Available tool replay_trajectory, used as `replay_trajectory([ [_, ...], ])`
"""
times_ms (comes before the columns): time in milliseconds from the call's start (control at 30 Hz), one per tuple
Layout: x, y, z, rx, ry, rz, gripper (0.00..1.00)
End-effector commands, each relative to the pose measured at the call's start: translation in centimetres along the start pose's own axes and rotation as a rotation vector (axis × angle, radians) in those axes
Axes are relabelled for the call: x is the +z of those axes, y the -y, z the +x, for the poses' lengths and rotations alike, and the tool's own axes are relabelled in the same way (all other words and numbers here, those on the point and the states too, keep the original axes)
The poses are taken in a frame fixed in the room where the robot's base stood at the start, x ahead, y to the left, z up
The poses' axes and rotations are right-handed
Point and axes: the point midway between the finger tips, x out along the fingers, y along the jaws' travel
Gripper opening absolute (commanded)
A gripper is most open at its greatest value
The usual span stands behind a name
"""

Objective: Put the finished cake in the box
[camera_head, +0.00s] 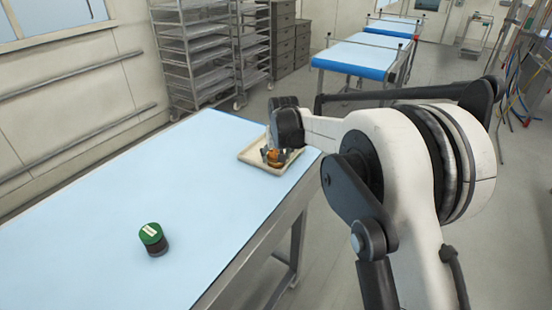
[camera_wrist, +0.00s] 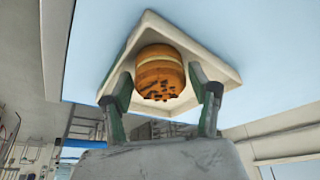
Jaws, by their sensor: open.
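An orange-brown round cake (camera_wrist: 160,72) with a pale band and dark bits on its end is in a shallow cream square tray (camera_wrist: 222,72). In the head view, the cake (camera_head: 273,158) and tray (camera_head: 250,157) are at the far right end of the blue table. My gripper (camera_head: 275,150) is over the tray, partly covering the cake. In the wrist view, my gripper (camera_wrist: 163,84) is open with one finger on each side of the cake; I cannot tell whether they touch it. A dark round piece with a green top (camera_head: 152,238) and a pale label stands nearer. I see no other box.
The blue table (camera_head: 130,180) is mostly clear between the green-topped piece and the tray. Wire rack trolleys (camera_head: 200,50) stand beyond the table's far side. Another blue-topped table (camera_head: 360,55) is farther back.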

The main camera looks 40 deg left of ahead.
Motion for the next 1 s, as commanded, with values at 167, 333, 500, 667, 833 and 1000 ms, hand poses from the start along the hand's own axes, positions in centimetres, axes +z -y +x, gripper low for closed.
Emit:
replay_trajectory([
  [167, 0.1, 0.0, -3.1, 0.000, 0.000, 0.000, 0.56],
  [333, 0.1, 0.0, -6.3, 0.000, 0.000, 0.000, 0.56],
  [500, 0.1, 0.0, -8.8, 0.000, 0.000, 0.000, 0.56],
  [667, 0.1, 0.0, -10.2, 0.000, 0.000, 0.000, 0.56],
  [833, 0.1, 0.0, -10.6, 0.000, 0.000, 0.000, 0.56],
  [1000, 0.1, -0.1, -10.7, 0.001, 0.000, 0.001, 0.56],
])
